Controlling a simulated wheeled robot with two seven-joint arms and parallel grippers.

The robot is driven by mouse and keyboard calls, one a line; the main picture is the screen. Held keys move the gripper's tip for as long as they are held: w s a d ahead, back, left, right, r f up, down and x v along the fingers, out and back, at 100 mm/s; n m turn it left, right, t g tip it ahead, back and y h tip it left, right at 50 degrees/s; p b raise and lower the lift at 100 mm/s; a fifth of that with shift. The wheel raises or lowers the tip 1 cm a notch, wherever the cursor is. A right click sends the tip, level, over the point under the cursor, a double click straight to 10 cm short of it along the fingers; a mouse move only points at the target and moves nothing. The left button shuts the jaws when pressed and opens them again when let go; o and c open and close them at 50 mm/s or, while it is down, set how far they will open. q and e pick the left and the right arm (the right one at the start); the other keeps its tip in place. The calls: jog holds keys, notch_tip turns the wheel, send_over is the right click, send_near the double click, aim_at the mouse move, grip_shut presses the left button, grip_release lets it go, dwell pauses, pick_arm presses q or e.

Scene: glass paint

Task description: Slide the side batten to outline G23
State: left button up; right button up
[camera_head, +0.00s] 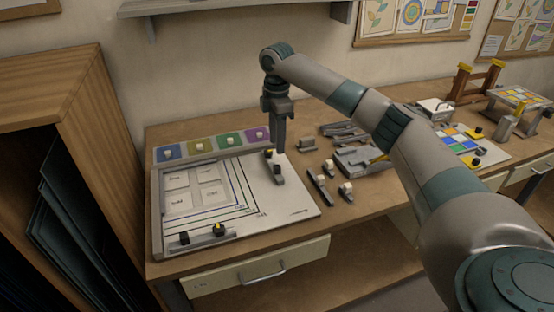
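The white board (290,207) lies on the bench with nested dark outlines around a group of pale squares. Small labels stand at the outlines' lower right corners, too small to read surely. A short grey batten with dark knobs (276,174), apparently the side batten, stands on the board right of the outlines. Another batten (201,236) lies along the board's front edge, with a black knob and a yellow-topped knob. My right gripper (279,150) points down just above the far end of the side batten. Whether it touches it or is open is unclear. My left gripper is out of view.
A strip of coloured tiles with pale knobs (213,146) runs along the board's back. Small knobbed blocks (318,187) and grey tools (345,131) lie to the right. A wooden cabinet (85,110) stands left; a shelf (235,5) hangs above.

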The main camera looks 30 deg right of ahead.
aim_at(277, 166)
notch_tip(277, 166, down, 9)
jog(key=shift+r+p, duration=0.1)
jog(key=shift+p, duration=0.95)
grip_shut()
jog(key=shift+a, duration=0.1)
